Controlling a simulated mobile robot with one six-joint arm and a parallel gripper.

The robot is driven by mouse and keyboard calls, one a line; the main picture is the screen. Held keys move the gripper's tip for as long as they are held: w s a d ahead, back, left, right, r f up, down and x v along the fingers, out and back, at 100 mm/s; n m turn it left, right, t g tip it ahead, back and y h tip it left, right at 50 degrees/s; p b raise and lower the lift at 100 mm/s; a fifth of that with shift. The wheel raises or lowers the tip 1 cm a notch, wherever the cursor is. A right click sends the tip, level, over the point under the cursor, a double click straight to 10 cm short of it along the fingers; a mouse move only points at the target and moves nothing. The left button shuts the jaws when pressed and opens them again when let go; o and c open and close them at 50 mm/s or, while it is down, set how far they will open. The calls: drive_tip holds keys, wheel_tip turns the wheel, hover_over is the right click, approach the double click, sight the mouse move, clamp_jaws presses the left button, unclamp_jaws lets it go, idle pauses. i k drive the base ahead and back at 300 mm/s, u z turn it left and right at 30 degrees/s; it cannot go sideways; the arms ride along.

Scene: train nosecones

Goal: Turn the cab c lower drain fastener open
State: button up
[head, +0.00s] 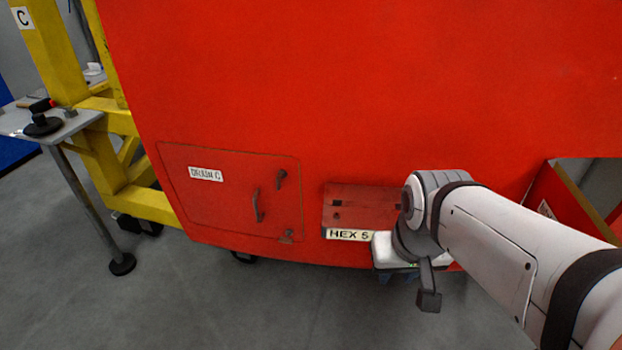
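The drain panel (225,210), labelled DRAIN C, is shut flush in the lower part of the red cab (350,90). A dark handle (257,205) stands on its right half. A small upper fastener (281,177) is above the handle. The lower fastener (287,238) is a small piece at the panel's bottom right edge; its turn is too small to read. My arm reaches in from the right, and its wrist is right of the panel, apart from the lower fastener. My gripper's fingers cannot be made out, and whether it holds anything is unclear.
A red block labelled HEX 5 (340,212) is between panel and wrist; what carries it is unclear. A yellow frame (75,80) and a grey side table (75,122) with a dark tool (42,124) stand at left. An opening (590,190) is at right. Grey floor at front is clear.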

sight(286, 240)
drive_tip(key=z, duration=1)
drive_tip(key=k, duration=0.8)
drive_tip(key=u, duration=0.45)
drive_tip(key=i, duration=0.5)
drive_tip(key=u, duration=0.05)
